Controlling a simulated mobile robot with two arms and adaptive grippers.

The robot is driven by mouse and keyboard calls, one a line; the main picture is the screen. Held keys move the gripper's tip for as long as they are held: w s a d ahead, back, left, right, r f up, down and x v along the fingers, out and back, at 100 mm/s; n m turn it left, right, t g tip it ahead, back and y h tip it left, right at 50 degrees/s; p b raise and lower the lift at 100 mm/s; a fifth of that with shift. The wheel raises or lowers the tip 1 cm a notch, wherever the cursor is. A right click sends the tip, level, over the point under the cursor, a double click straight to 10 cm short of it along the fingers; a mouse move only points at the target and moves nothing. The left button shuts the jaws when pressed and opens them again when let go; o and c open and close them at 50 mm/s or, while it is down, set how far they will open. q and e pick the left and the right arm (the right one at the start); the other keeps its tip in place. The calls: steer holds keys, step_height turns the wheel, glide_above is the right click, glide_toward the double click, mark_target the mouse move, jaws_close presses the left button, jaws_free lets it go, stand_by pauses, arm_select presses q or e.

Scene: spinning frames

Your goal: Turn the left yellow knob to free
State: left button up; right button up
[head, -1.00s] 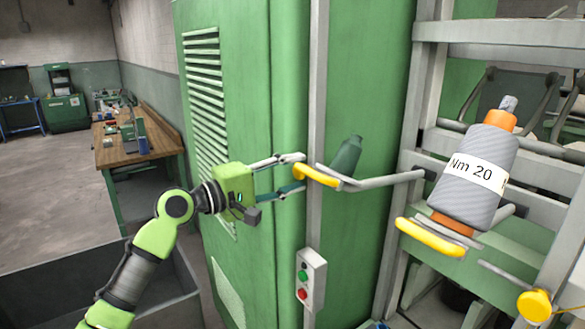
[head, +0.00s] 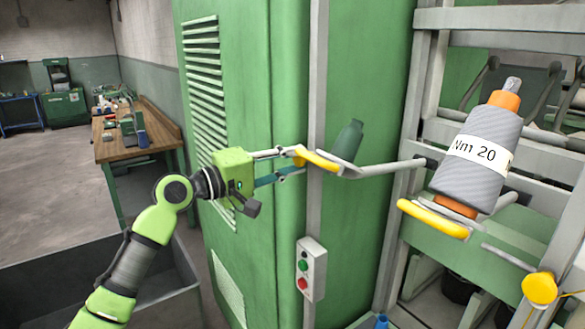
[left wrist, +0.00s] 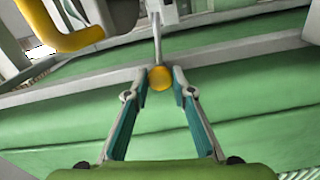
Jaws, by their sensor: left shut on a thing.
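The left yellow knob (head: 322,161) is a long yellow grip on a bent grey rod beside the green cabinet. My left gripper (head: 299,163) reaches it from the left and is shut on its near end. In the left wrist view the knob's round yellow end (left wrist: 161,79) shows between the two fingertips (left wrist: 160,88). The grey rod runs on behind it. My right gripper is not in view.
A grey spool (head: 478,155) labelled "Nm 20" stands on the frame at right. A second yellow handle (head: 433,218) and a round yellow knob (head: 540,288) sit lower right. A button box (head: 310,268) hangs on the cabinet (head: 287,225).

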arm_select(q)
steer(key=m+b, duration=0.3)
steer(key=shift+f, duration=0.2)
steer(key=shift+r+m+b, duration=0.1)
steer(key=shift+m+b, duration=0.7)
steer(key=shift+m, duration=0.2)
steer(key=o, duration=1.1)
steer(key=shift+o, duration=0.2)
steer(key=shift+s+a, duration=0.1)
steer(key=shift+a, duration=0.1)
steer(key=v, duration=1.1)
steer(key=shift+s+a, duration=0.2)
